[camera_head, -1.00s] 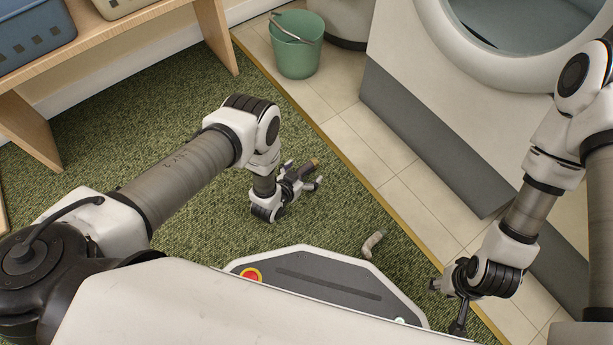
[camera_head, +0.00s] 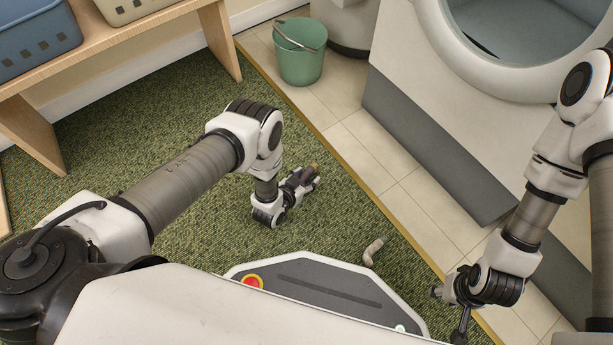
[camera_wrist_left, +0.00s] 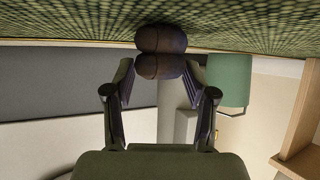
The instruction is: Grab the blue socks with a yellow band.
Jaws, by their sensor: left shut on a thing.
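My left gripper (camera_head: 304,180) is down at the green carpet, shut on a dark rolled pair of socks (camera_head: 314,169). A small ochre-yellow patch shows at their far end in the head view. In the left wrist view the socks (camera_wrist_left: 161,52) look dark purplish, as two rounded lobes between the fingers, next to the carpet; the yellow does not show there. The fingers partly hide the socks in the head view. My right gripper (camera_head: 450,313) is open and empty at the lower right, with its fingers apart.
A beige sock-like thing (camera_head: 373,251) lies on the carpet (camera_head: 340,215) near my base. A green bucket (camera_head: 300,65) stands on the tiles, beside a white machine (camera_head: 450,110) with a round opening. A wooden shelf (camera_head: 110,42) holds a blue basket (camera_head: 35,38) and a beige basket (camera_head: 120,8).

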